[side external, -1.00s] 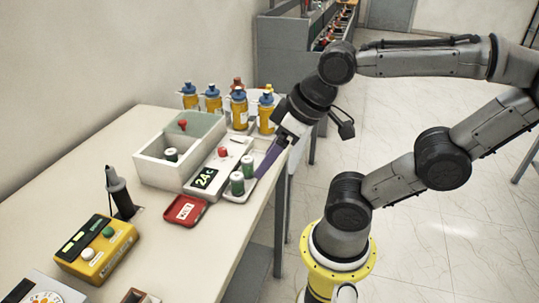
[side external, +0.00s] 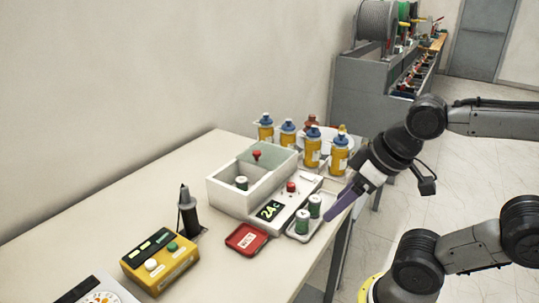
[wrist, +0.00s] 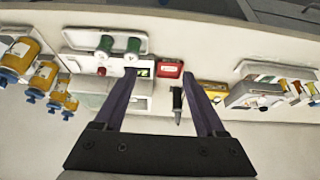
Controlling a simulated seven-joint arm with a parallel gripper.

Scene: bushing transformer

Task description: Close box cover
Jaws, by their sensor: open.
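The white box (side external: 228,197) stands on the table with its top partly open, a green-and-white bushing (side external: 242,183) inside. Its translucent grey-green cover (side external: 278,162), with a red knob (side external: 257,155), sits at the box's back side. My gripper (side external: 330,218) is open and empty, its purple fingers to the right of the box, beside the small tray. In the wrist view my gripper's fingers (wrist: 160,73) are spread apart over the table edge area. The box (wrist: 132,104) is partly hidden there behind a finger, and its cover is hard to make out.
A device with a 24c display (side external: 269,210) and a tray with two bushings (side external: 303,221) stand between box and gripper. A red tray (side external: 246,238), black tool in a holder (side external: 187,212) and yellow control box (side external: 160,262) are nearer. Several yellow bottles (side external: 312,146) stand behind.

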